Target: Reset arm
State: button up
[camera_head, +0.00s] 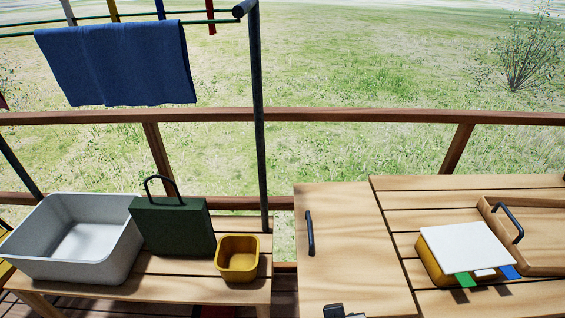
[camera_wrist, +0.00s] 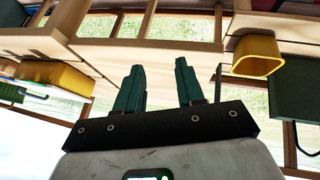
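My gripper (camera_wrist: 157,66) shows in the wrist view with its two dark green fingers apart and nothing between them. The wrist view is turned over, with the bench and table at the top and bright sky low in the picture. In the head view, a small dark part at the bottom edge, by the wooden table (camera_head: 345,215), may be the end of my arm. Most of the arm is out of that view.
A low bench (camera_head: 190,291) holds a grey tub (camera_head: 62,268), a dark green box (camera_head: 172,228) and a yellow bin (camera_head: 237,270). Right are a white board (camera_head: 466,243) and wooden tray (camera_head: 545,235). A post (camera_head: 257,120) and railing (camera_head: 350,117) stand behind.

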jog(key=s+d+f+g+y+p, duration=0.1)
jog(key=s+d+f+g+p, duration=0.1)
jog(key=s+d, duration=0.6)
jog(key=s+d+f+m+g+y+p, duration=0.1)
jog(key=s+d+f+g, duration=0.2)
jog(key=s+d, duration=0.5)
jog(key=s+f, duration=0.1)
jog(key=s, duration=0.1)
jog(key=shift+s+d+f+m+y+p, duration=0.3)
jog(key=shift+d+f+p, duration=0.05)
jog(key=shift+f, duration=0.05)
